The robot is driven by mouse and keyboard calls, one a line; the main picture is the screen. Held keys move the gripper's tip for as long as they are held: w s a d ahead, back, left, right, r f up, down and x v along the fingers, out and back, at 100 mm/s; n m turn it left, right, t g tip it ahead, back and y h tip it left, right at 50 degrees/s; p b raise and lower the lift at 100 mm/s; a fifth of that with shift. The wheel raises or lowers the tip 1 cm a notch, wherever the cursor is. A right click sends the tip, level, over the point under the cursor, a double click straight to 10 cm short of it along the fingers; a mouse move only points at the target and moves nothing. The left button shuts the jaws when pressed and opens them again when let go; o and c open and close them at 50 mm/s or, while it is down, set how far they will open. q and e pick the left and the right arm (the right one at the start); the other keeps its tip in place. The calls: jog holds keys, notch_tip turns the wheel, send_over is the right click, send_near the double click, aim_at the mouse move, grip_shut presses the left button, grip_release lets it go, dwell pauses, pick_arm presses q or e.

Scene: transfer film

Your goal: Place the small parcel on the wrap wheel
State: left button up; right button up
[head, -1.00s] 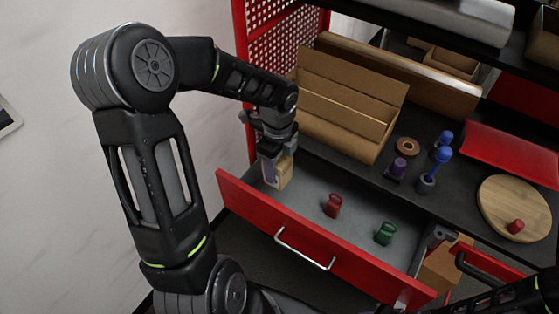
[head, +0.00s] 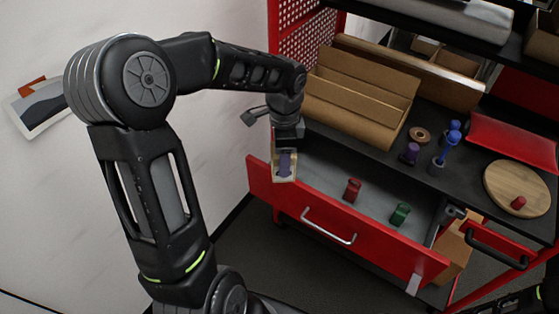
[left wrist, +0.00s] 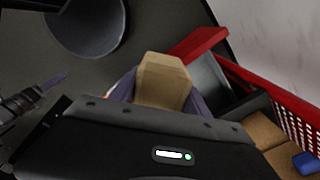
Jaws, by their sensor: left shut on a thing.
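My left gripper (head: 284,155) points down and is shut on the small tan parcel (head: 283,175). It holds the parcel over the left front part of the open red drawer. The parcel also shows in the left wrist view (left wrist: 163,78) between purple fingers. A round wooden disc (head: 503,178), which looks like the wrap wheel, lies on the dark worktop at the right, with a small red piece on it. My right gripper, with a purple finger, shows partly at the left of the left wrist view (left wrist: 48,88); its opening is unclear.
The open drawer (head: 330,224) holds a red piece (head: 352,190) and a green piece (head: 400,214). Cardboard bins (head: 360,97), a tape roll (head: 419,135), and purple (head: 411,153) and blue (head: 448,145) pieces stand between the gripper and the disc. A shelf overhangs the back.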

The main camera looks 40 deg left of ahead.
pick_arm(q)
jog(key=shift+w+d+n, duration=0.2)
jog(key=shift+n, duration=0.6)
jog(key=shift+w+d+f+n+b, duration=0.2)
jog(key=shift+w+n+b, duration=0.15)
jog(key=shift+n, duration=0.35)
jog(key=w+d+f+n+b, duration=0.3)
jog(key=w+d+n, duration=0.4)
jog(key=d, duration=0.4)
jog(key=shift+f+b, duration=0.3)
jog(key=shift+b, duration=0.4)
jog(key=shift+w+d, duration=0.15)
